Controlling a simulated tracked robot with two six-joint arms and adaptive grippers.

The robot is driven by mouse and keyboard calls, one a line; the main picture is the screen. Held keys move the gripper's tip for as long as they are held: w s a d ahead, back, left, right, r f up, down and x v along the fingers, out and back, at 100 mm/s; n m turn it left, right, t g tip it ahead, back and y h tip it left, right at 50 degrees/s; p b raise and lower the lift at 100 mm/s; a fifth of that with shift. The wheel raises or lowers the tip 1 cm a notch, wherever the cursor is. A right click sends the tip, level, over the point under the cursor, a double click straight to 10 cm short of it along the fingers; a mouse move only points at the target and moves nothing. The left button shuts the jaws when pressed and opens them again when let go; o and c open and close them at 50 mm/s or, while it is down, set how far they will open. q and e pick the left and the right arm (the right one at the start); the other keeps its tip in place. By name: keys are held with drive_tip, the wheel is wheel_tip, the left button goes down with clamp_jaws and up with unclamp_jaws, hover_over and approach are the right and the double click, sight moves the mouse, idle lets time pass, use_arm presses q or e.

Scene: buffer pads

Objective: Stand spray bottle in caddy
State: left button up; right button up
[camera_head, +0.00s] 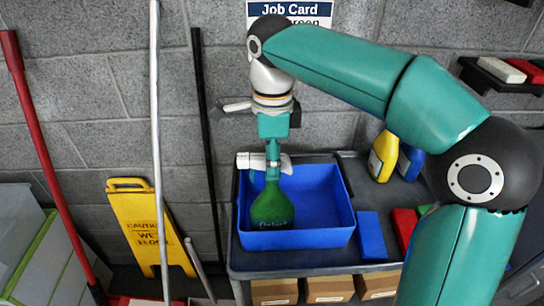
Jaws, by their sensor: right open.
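The green spray bottle (272,205) with a white trigger head stands roughly upright inside the blue caddy (325,238), in its left part. The caddy is an open blue tray on the dark cart top. My right gripper (272,158) points down from above, open, with its fingers right at the bottle's white head. Whether the fingers touch the head cannot be told. The bottle's base is inside the caddy, and its contact with the floor is partly hidden by the front wall. My left gripper is not in view.
A blue block (371,236) and a red block (404,227) lie right of the caddy. A yellow bottle (383,157) and a blue bottle (410,164) stand behind them. A yellow wet-floor sign (150,228) and several poles stand left of the cart (295,262).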

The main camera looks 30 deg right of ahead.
wheel_tip(320, 180, up, 12)
drive_tip(key=p, duration=0.3)
idle(0.7)
